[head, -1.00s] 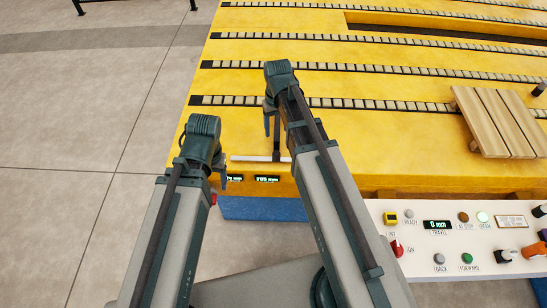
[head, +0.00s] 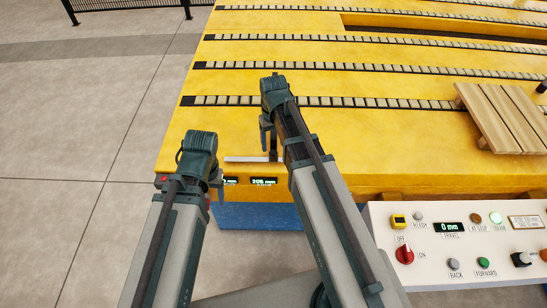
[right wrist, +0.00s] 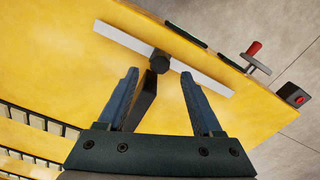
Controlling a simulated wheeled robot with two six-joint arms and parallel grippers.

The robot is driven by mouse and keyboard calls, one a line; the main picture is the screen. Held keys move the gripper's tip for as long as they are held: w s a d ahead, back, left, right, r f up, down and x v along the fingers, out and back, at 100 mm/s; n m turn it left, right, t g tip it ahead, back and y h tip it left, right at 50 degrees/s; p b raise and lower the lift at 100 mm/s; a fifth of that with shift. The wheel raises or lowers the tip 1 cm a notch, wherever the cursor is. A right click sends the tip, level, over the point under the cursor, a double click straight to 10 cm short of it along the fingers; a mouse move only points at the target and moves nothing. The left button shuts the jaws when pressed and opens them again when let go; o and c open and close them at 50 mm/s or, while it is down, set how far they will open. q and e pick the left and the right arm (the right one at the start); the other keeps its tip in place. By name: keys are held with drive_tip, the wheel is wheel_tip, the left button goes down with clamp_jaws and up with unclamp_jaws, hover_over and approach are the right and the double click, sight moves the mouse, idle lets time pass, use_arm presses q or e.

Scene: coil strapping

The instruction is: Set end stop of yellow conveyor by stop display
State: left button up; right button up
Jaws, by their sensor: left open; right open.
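The yellow conveyor (head: 330,135) carries a pale end stop bar (head: 246,159) near its front left corner. In the right wrist view the bar (right wrist: 205,82) has a dark knob (right wrist: 159,62) at its middle. The stop display (head: 264,182) on the front face reads about 205 mm; a second display (head: 231,181) beside it is partly covered. My right gripper (head: 269,139) is open above the bar; in its wrist view the fingers (right wrist: 164,98) flank a dark arm below the knob. My left gripper (head: 217,178) is open at the front edge. A red-handled crank (right wrist: 254,50) shows in the right wrist view.
A red button box (right wrist: 293,94) sits at the conveyor's corner. A white control panel (head: 430,265) with a red switch stands at the lower right; its travel display reads 0 mm. A wooden pallet (head: 500,115) lies on the conveyor. The floor at left is clear.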

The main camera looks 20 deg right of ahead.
sight(273, 152)
wheel_tip(273, 152, down, 5)
drive_tip(key=b, duration=0.3)
drive_tip(key=shift+r+b, duration=0.1)
drive_tip(key=shift+b, duration=0.3)
clamp_jaws()
idle(1.0)
